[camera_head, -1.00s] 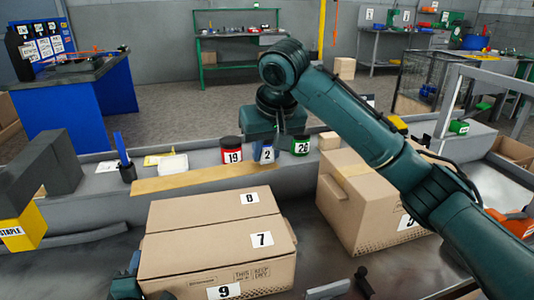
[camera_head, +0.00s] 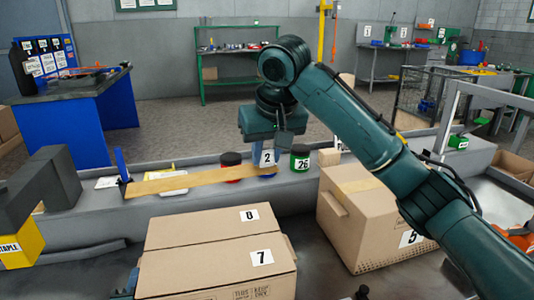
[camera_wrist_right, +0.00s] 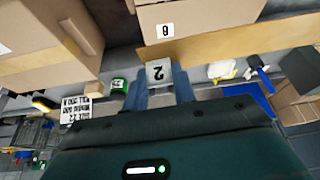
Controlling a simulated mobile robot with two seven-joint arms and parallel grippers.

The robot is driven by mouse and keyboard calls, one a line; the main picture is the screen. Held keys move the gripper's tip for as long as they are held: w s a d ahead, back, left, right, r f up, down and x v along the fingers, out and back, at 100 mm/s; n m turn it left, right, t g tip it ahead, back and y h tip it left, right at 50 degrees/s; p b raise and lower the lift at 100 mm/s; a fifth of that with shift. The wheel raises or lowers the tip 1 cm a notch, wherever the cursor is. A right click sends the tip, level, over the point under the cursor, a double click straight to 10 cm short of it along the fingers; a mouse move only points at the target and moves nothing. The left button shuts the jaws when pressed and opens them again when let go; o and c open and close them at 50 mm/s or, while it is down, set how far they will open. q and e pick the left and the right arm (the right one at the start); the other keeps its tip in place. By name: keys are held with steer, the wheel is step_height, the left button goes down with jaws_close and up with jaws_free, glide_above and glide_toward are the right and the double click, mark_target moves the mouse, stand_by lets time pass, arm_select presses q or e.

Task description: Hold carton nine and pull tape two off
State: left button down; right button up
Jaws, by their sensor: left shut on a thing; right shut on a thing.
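Carton nine (camera_head: 215,265) is a brown box in front of me; its top flaps carry labels 8 and 7, and its front lies below the frame. My left gripper (camera_head: 128,290) shows only in part at its front-left corner, shut on its edge. Tape two (camera_head: 190,183) is a long tan strip in the air beyond the carton's far edge. It also shows in the right wrist view (camera_wrist_right: 235,40). My right gripper (camera_head: 267,165) is shut on the strip's right end, at the white tag marked 2. In the right wrist view the tag sits between the fingers (camera_wrist_right: 161,82).
Another carton (camera_head: 365,225) marked 5 stands at right, under my right arm. Behind the strip are a red jar (camera_head: 231,160), a green jar marked 26 (camera_head: 300,160) and a blue-handled brush (camera_head: 120,162). A yellow stapler block (camera_head: 22,246) is at left.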

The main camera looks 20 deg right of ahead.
arm_select(q)
steer(key=c, duration=1.4)
jaws_free()
